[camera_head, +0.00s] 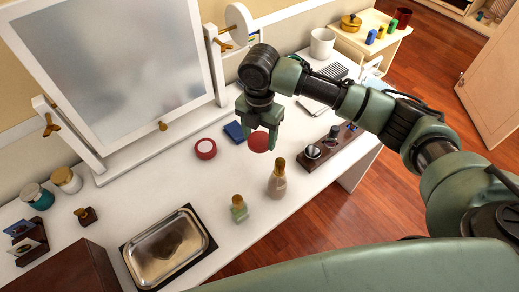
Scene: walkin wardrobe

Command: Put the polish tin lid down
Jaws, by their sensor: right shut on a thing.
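My right gripper (262,138) points down over the white table, right of the middle of the view. It is shut on a round red lid (259,142), which shows between its fingers. I cannot tell the exact gap between the lid and the tabletop. A round red tin with a pale top face (205,149) sits on the table to the left of the gripper. My left gripper is not in view.
A dark blue block (233,131) lies between tin and gripper. Bottles (277,180) (239,209) stand in front, with a metal tray (168,250) at front left. A dark holder (328,145) is on the right. A mirror (115,60) stands behind. White tabletop left of the tin is clear.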

